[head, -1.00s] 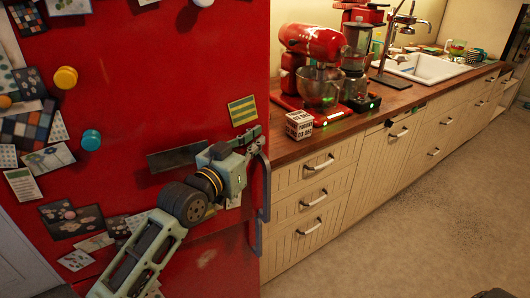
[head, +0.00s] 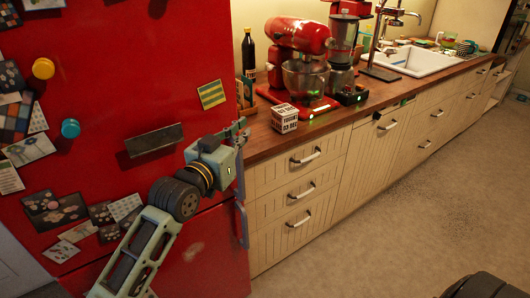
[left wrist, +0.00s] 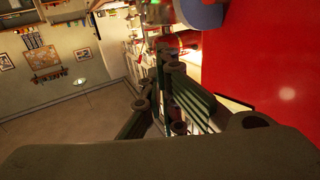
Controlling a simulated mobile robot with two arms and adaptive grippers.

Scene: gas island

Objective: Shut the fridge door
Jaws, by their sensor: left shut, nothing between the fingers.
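The red fridge door (head: 110,90) fills the left of the head view, covered with magnets and pictures. Its handle (head: 240,182) is at the right edge, partly behind my left gripper (head: 241,129). The gripper is shut and empty, with its fingers at the door's edge by the top of the handle. I cannot tell whether they touch it, or whether a gap is left behind the door. In the left wrist view the shut fingers (left wrist: 168,95) lie beside the red door surface (left wrist: 270,75).
A wooden counter (head: 268,141) with cream drawers runs right from the fridge. On it are a red mixer (head: 300,40), a patterned box (head: 284,118) and a dark bottle (head: 248,55). The floor (head: 390,220) in front is clear.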

